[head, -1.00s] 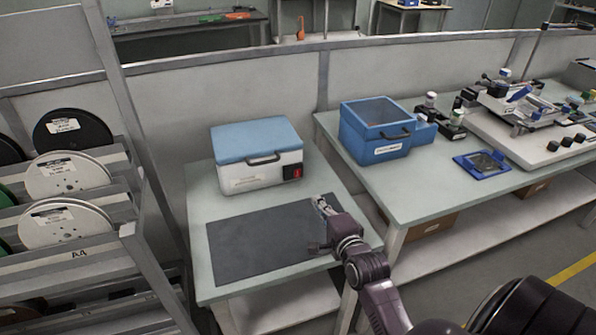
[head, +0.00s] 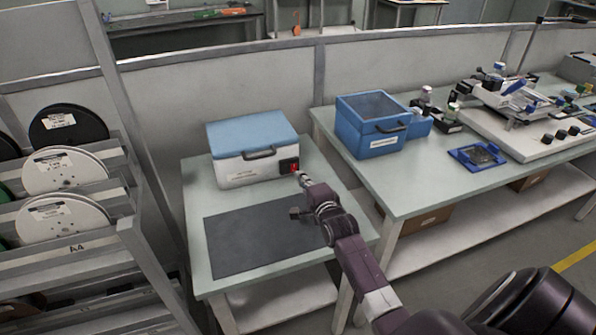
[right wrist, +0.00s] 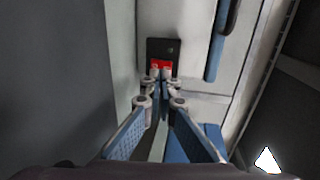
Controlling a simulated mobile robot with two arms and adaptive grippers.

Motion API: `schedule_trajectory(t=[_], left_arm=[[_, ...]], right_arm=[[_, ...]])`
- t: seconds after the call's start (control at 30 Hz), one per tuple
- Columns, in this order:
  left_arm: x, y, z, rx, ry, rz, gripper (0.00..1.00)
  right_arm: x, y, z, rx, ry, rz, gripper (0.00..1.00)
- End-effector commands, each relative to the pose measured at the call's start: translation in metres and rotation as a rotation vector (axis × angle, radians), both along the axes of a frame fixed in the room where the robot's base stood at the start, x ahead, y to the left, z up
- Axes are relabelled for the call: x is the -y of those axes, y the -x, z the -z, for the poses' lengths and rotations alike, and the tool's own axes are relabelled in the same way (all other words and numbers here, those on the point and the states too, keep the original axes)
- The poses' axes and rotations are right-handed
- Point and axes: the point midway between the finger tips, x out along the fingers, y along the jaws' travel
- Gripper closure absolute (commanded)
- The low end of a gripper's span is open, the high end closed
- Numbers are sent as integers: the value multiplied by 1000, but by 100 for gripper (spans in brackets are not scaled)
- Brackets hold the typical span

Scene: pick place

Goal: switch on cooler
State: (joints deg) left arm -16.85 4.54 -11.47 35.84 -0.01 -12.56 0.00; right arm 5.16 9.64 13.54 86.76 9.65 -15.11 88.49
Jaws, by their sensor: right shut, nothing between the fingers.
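The cooler (head: 238,166) is a white box with a blue lid and a black handle, standing on the left table. Its red switch (head: 294,167) sits in a black panel at the right end of its front; the red switch also shows in the right wrist view (right wrist: 160,66). My right gripper (head: 301,178) is shut and empty, with its fingertips right in front of the switch. In the right wrist view the fingertips (right wrist: 161,73) overlap the lower part of the red switch; I cannot tell whether they touch it. My left gripper is not in view.
A dark mat (head: 255,238) lies on the table in front of the cooler. A blue box (head: 372,125) and a blue tray (head: 477,156) stand on the right table. A rack with reels (head: 62,170) is at the left. A partition wall runs behind.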

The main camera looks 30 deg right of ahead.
Motion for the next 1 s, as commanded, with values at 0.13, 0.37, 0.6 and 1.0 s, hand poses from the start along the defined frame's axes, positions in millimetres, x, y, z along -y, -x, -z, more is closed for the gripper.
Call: schedule_trajectory(t=[0.13, 0.37, 0.6, 1.0], left_arm=[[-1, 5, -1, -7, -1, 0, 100], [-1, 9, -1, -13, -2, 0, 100], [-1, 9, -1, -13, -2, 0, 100], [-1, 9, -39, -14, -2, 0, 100]], right_arm=[[5, -19, -4, 1, 2, 0, 100], [7, -30, -5, 2, 1, -1, 100], [7, -30, -5, 1, 1, -1, 100], [10, -40, -18, -88, -23, 3, 100]])
